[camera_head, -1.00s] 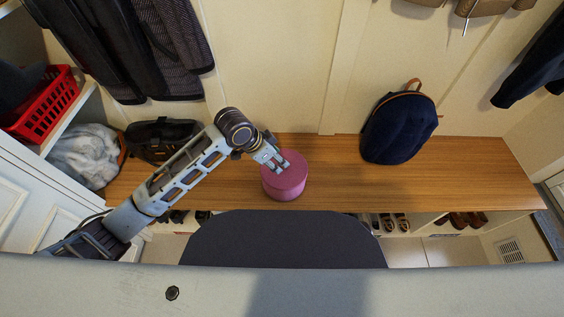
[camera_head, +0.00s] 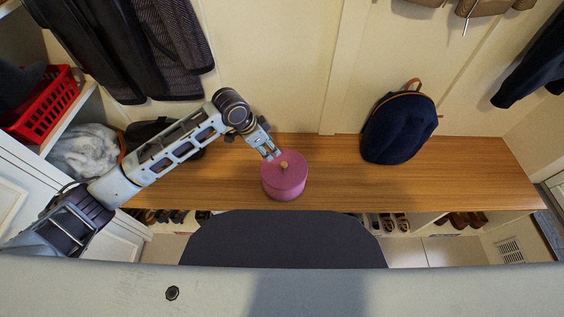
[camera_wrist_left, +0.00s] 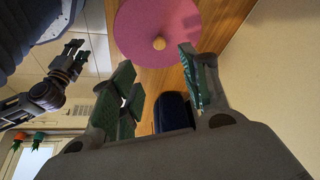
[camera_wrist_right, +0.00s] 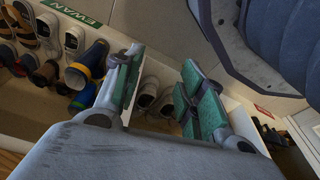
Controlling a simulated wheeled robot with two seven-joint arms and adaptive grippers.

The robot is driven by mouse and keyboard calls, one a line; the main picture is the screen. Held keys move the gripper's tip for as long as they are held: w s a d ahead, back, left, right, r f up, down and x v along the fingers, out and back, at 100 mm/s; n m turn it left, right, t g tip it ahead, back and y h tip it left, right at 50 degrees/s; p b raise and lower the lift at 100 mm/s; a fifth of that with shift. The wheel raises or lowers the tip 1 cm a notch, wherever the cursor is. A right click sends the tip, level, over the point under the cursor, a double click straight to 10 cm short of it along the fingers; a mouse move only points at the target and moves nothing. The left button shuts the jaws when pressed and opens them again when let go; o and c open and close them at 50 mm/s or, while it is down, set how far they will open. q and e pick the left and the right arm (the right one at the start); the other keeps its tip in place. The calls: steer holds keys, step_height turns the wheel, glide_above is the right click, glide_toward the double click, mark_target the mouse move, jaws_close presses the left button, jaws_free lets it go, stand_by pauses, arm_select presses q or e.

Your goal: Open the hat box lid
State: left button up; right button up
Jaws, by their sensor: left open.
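A round pink hat box (camera_head: 284,186) stands upright on the wooden bench, its lid on, with a small tan knob (camera_head: 284,164) at the lid's centre. My left gripper (camera_head: 272,154) is open and empty, just behind and left of the knob, close to the lid's edge. In the left wrist view the pink lid (camera_wrist_left: 150,22) and its knob (camera_wrist_left: 159,43) lie beyond the parted fingers (camera_wrist_left: 160,80); the knob is not between them.
The wooden bench (camera_head: 335,180) is clear around the box. A dark blue backpack (camera_head: 399,127) stands on it to the right. A dark bag and a grey furry item (camera_head: 85,152) are at the left. Shoes (camera_wrist_right: 80,72) fill cubbies below the bench. Coats (camera_head: 130,45) hang behind.

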arm_select(q)
steer(key=shift+f, duration=0.1)
steer(key=b, duration=0.3)
glide_toward(283, 164)
steer(key=x, duration=0.5)
steer(key=shift+d+f, duration=0.1)
steer(key=shift+d, duration=0.05)
steer(key=shift+x, duration=1.5)
arm_select(e)
step_height(283, 164, up, 10)
steer(key=a, duration=0.2)
steer(key=shift+w+a+f+y, duration=0.15)
steer(key=shift+w+y, duration=0.15)
steer(key=shift+w, duration=0.1)
arm_select(q)
steer(key=shift+c, duration=0.5)
jaws_close()
